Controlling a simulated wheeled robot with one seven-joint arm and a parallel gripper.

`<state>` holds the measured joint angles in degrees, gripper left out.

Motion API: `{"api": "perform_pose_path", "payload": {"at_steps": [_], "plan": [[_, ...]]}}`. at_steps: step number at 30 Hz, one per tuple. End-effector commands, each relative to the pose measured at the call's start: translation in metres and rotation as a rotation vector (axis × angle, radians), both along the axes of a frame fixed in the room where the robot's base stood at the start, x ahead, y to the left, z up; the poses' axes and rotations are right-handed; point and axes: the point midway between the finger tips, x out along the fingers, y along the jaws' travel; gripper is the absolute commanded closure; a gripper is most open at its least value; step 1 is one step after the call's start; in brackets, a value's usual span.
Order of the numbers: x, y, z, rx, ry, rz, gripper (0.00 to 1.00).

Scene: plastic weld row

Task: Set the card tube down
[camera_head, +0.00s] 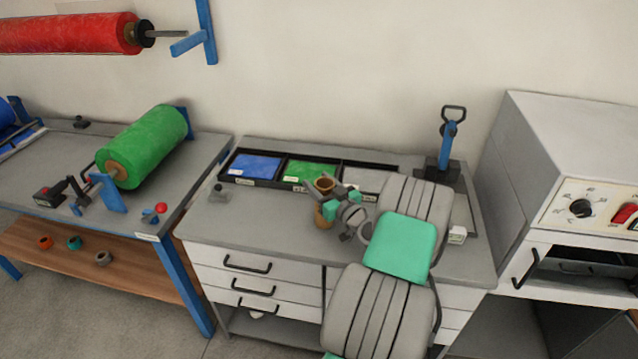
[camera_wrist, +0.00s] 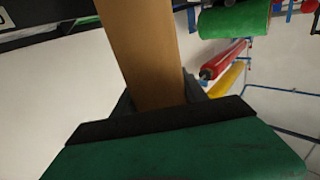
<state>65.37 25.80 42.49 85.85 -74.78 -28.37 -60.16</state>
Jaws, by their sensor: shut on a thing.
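The card tube (camera_head: 324,185) is brown and hollow, with its open end facing up in the head view. It is close to upright, over the grey worktop (camera_head: 270,215) of the drawer bench. My gripper (camera_head: 332,204) is shut on the tube around its middle. In the wrist view the tube (camera_wrist: 148,50) runs up from between the fingers (camera_wrist: 155,108). My gripper partly hides the tube in the head view. I cannot tell whether its lower end touches the worktop.
A tray with blue (camera_head: 254,166) and green (camera_head: 308,171) sheets lies behind the tube. A blue-handled press (camera_head: 446,145) stands at the back right. The worktop's front left is clear. A white oven (camera_head: 560,180) stands right.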

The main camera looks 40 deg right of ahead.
Motion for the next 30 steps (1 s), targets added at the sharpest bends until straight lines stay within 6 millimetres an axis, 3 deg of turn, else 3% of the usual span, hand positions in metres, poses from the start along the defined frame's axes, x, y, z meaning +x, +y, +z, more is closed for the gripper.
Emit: {"api": "perform_pose_path", "payload": {"at_steps": [2,3,10,21,26,30], "plan": [[0.0,0.0,-0.004,0.0,0.0,0.0,1.0],[0.0,0.0,-0.003,0.0,0.0,0.0,0.48],[0.0,0.0,-0.002,0.001,0.0,0.0,0.29],[-0.002,0.0,0.003,0.002,0.001,-0.001,0.28],[-0.038,0.003,-0.002,0.002,0.0,-0.007,0.28],[-0.079,0.007,-0.002,0.001,0.0,-0.009,0.28]]}}
